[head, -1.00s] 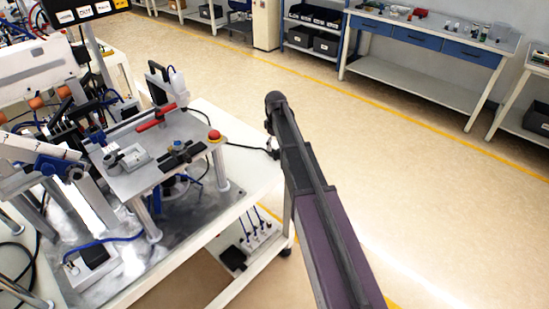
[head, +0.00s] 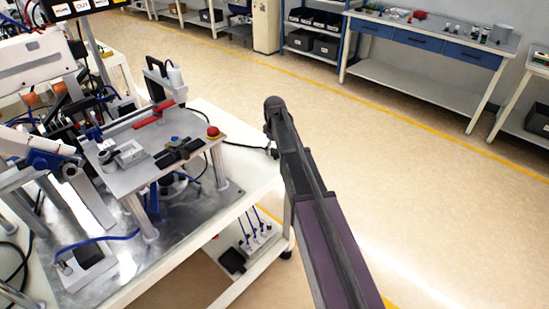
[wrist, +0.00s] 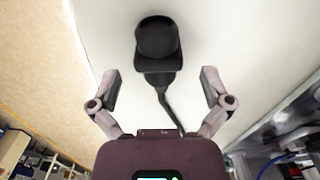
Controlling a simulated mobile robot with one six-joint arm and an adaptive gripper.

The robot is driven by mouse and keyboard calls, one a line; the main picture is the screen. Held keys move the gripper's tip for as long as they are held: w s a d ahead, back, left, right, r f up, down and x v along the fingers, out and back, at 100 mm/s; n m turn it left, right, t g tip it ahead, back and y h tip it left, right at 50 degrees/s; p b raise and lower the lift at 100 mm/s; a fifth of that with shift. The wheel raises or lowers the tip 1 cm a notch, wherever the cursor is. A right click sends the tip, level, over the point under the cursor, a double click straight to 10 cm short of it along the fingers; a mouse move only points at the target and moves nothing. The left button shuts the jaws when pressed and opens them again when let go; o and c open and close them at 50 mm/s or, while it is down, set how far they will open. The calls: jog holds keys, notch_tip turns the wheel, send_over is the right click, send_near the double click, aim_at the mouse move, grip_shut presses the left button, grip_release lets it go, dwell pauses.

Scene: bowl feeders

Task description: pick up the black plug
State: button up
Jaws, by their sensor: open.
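The black plug (wrist: 158,40) lies on a white surface in the wrist view, above the picture's middle. Its black cable (wrist: 165,98) runs down between my fingers. My gripper (wrist: 162,88) is open and empty; its two fingers stand left and right of the cable, apart from it, and the plug's body is beyond the fingertips. In the head view my arm covers part of the white table's right edge; a dark cable ends there beside the arm, and I cannot make out the plug or my fingers clearly.
Open floor (head: 420,170) lies to the right. A workbench (head: 430,38) and shelves stand at the back.

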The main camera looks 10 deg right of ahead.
jog(key=shift+f+b, duration=0.7)
jog(key=shift+f, duration=0.3)
grip_shut()
